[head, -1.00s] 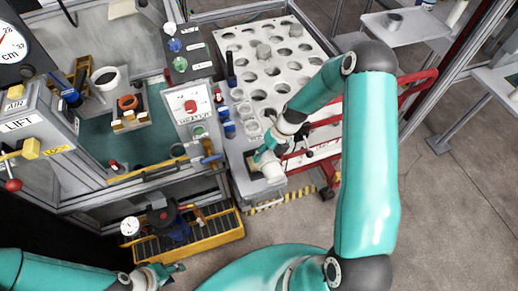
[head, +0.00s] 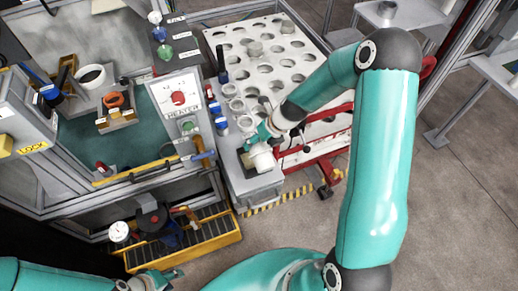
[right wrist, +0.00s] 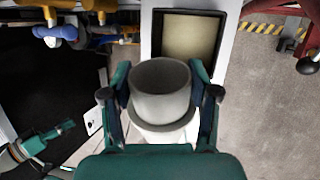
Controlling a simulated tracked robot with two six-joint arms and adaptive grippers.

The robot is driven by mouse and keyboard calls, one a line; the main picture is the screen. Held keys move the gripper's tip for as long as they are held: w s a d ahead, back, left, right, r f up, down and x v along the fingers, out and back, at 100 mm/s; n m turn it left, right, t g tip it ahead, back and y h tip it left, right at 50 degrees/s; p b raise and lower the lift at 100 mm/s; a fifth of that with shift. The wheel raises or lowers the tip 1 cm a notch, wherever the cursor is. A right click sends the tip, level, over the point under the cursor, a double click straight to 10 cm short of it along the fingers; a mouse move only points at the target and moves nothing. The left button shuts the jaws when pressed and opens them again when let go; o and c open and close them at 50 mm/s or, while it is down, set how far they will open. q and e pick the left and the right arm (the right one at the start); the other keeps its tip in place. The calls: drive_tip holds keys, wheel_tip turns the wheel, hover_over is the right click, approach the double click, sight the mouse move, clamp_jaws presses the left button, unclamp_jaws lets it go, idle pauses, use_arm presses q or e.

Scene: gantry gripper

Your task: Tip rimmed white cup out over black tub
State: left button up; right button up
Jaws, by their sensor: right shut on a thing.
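My right gripper (right wrist: 160,108) is shut on the rimmed white cup (right wrist: 160,98), with a finger on either side of it. In the head view the cup (head: 263,158) hangs from the right gripper (head: 260,142) at the near end of the grey bench. The black tub (right wrist: 186,15), square with dark walls and a beige inside, lies just beyond the cup in the right wrist view. In the head view the cup and gripper hide part of it. I cannot tell how far the cup is tilted. My left gripper (head: 172,275) is low, away from the bench.
A white rack (head: 268,62) with round holes stands behind, with several small cups along its left edge. A heater box (head: 178,98) and a framed cell are left. Red cart rails (head: 325,160) are right of the bench.

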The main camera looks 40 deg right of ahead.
wheel_tip(320, 180, up, 9)
drive_tip(key=w+n+t+h+b, duration=0.1)
drive_tip(key=t+b, duration=1.2)
drive_tip(key=b, duration=3.5)
drive_tip(key=shift+w+d+n+t+b, duration=0.25)
drive_tip(key=shift+w+n+t+b, duration=0.2)
drive_tip(key=shift+n, duration=0.75)
